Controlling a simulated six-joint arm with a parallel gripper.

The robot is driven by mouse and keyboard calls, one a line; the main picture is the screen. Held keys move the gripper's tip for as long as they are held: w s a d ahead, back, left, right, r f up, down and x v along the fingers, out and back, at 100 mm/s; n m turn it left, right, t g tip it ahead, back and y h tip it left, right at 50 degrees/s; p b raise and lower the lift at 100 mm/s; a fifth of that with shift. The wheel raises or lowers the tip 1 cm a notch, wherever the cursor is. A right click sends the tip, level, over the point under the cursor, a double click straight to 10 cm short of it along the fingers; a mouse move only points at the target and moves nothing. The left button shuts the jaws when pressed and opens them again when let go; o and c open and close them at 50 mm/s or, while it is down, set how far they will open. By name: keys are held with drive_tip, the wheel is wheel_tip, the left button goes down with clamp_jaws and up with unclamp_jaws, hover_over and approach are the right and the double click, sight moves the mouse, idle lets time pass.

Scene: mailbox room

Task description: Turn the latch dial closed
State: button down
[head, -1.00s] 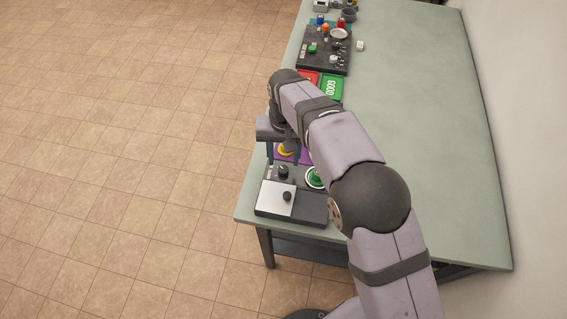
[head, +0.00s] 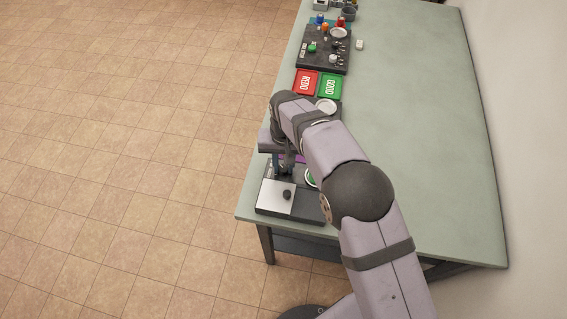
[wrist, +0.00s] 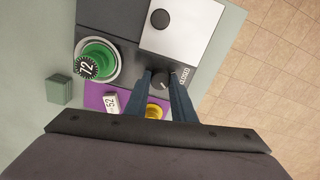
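The latch dial (wrist: 160,82) is a black round knob on a dark panel (wrist: 112,20), beside a white "CLOSED" label (wrist: 184,76). My gripper (wrist: 162,74) is open, with one blue-grey finger on each side of the dial in the wrist view. I cannot tell whether the fingers touch it. In the head view my gripper (head: 283,172) is low over the panel and mostly hides the dial. A silver plate (head: 270,200) with its own black knob (head: 287,195) is on the near part of the panel.
A green round piece tagged 72 (wrist: 98,57) sits beside the dial. A purple mat (wrist: 95,98) holds a 52 tag (wrist: 110,104) and a yellow piece (wrist: 154,112). Red (head: 306,83) and green (head: 330,86) trays lie farther back. The table's right side (head: 420,120) is clear.

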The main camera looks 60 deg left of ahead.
drive_tip(key=c, duration=2.5)
unclamp_jaws()
drive_tip(key=shift+n, duration=0.4)
drive_tip(key=shift+c, duration=0.2)
drive_tip(key=shift+a+n+b, duration=0.1)
drive_tip(key=shift+n+b, duration=0.65)
drive_tip(key=shift+n, duration=0.25)
drive_tip(key=n+b, duration=0.1)
drive_tip(key=n, duration=0.2)
drive_tip(key=shift+n, duration=0.3)
drive_tip(key=n+b, duration=0.1)
drive_tip(key=n, duration=0.2)
drive_tip(key=shift+n, duration=0.3)
drive_tip(key=shift+r+n, duration=0.1)
drive_tip(key=shift+n, duration=1.8)
drive_tip(key=o, duration=1.1)
drive_tip(key=shift+c, duration=0.2)
